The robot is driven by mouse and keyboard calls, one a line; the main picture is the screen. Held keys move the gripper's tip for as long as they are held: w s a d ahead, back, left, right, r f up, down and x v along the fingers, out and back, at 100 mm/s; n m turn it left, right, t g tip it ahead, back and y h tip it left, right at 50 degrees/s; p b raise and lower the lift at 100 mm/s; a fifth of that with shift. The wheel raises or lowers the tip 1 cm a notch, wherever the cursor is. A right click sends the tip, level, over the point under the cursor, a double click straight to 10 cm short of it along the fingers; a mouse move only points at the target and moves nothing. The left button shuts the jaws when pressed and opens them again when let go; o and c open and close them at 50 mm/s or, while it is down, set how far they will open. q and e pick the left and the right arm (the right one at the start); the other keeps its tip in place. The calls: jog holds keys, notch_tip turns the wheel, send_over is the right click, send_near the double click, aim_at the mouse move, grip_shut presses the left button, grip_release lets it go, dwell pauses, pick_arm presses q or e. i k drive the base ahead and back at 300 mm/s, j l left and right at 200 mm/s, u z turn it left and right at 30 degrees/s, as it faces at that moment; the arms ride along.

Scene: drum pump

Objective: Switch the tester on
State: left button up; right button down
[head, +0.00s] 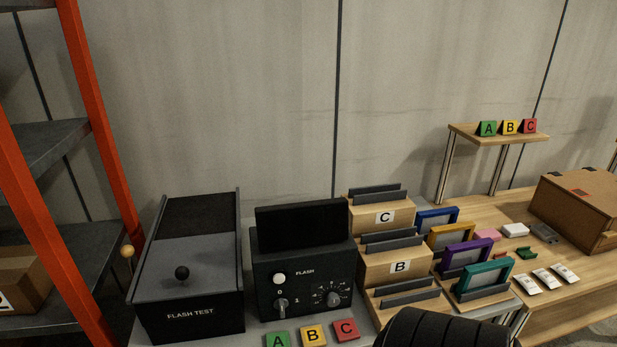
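The tester is a black box (303,272) marked FLASH, with a dark blank screen on top. On its front are a white round button (279,279), a rotary switch (281,307) with the marks 0 and 1, and a dial knob (333,298) at the right. The switch handle looks roughly upright, toward the 0; its exact angle is small to read. Left of it stands a black box (192,317) marked FLASH TEST, with a grey sliding lid and a round black knob (182,273). Neither gripper is in view.
Green A (277,341), yellow B (313,335) and red C (346,329) tiles lie before the tester. Wooden bins (394,266) with coloured frames stand close at its right. A dark rounded part fills the bottom edge at right. An orange rack (93,130) stands left.

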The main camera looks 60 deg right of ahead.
aim_at(280, 303)
jog(key=z, duration=1.75)
jog(key=k+j+z, duration=0.3)
jog(key=k, duration=0.15)
jog(key=i+l, duration=0.35)
jog(key=i, duration=0.1)
